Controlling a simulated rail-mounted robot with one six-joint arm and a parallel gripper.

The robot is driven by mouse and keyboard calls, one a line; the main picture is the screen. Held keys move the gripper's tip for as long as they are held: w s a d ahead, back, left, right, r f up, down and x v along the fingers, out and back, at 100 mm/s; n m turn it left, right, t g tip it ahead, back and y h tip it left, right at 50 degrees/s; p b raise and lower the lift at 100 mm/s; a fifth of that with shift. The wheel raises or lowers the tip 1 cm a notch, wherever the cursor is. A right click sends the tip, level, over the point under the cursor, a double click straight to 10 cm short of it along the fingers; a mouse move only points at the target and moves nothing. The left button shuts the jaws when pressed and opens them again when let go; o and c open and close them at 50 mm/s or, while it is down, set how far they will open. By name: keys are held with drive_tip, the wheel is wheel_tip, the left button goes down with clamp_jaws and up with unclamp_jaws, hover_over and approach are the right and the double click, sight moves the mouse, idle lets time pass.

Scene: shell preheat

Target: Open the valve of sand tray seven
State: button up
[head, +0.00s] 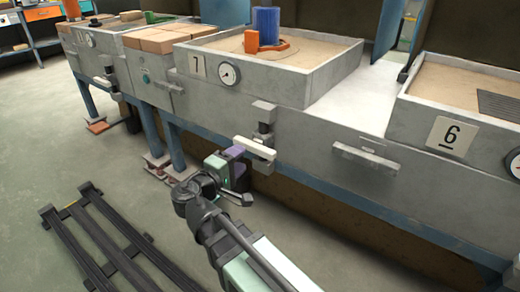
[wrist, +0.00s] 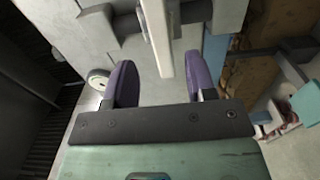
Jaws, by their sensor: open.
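Sand tray seven (head: 290,85) is a grey box of sand with a "7" plate (head: 197,66) and a round gauge (head: 229,74) on its front. Its valve (head: 263,114) sits on the front face, to the right of the gauge, with a pale bar-shaped lever (head: 256,148) below it, lying roughly along the front. My gripper (head: 239,161) is open at the lever's left part. In the wrist view, the purple fingers of my gripper (wrist: 160,70) stand either side of the pale lever (wrist: 156,30), with gaps visible. Finger contact is not seen.
Tray six (head: 450,135) stands at the right, with a pale front bar (head: 365,158) between it and the valve. An orange-and-blue object (head: 267,35) stands in tray seven's sand.

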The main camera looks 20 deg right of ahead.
sight(258, 145)
drive_tip(key=x, duration=0.9)
drive_tip(key=shift+d, duration=0.1)
clamp_jaws()
